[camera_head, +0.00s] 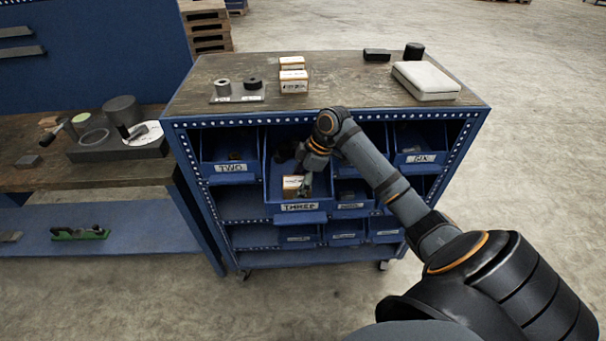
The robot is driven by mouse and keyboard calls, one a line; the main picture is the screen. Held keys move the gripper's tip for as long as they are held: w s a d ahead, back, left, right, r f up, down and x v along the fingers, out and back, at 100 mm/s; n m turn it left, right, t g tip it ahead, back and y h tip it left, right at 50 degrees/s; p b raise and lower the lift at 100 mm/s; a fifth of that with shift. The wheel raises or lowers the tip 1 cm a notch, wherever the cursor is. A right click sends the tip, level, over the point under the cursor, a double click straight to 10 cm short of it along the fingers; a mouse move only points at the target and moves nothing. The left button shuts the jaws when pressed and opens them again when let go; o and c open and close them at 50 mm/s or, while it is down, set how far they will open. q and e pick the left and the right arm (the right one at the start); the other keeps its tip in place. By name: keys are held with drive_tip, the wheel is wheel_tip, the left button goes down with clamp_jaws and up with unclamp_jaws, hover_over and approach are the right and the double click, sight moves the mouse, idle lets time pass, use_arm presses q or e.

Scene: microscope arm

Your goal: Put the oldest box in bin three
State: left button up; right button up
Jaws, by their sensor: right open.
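Two small cardboard boxes with white printed labels, a front box (294,82) and a back box (292,63), stand on the cart's wooden top. Their label text is too small to read. A third similar box (292,186) sits inside the blue bin marked THREE (300,208), which is pulled forward from the cart. My right gripper (304,187) reaches down into this bin, open, beside the right side of that box. Whether a finger touches it I cannot tell. My left gripper is not in view.
The blue cart (330,118) holds bin TWO (232,168), bin SIX (420,158) and several smaller bins. A plate with two cylinders (237,92), a white case (425,80) and dark blocks (377,55) stand on top. A cluttered workbench (90,175) adjoins at left.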

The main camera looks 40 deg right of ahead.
drive_tip(key=v, duration=1.1)
drive_tip(key=shift+r, duration=0.2)
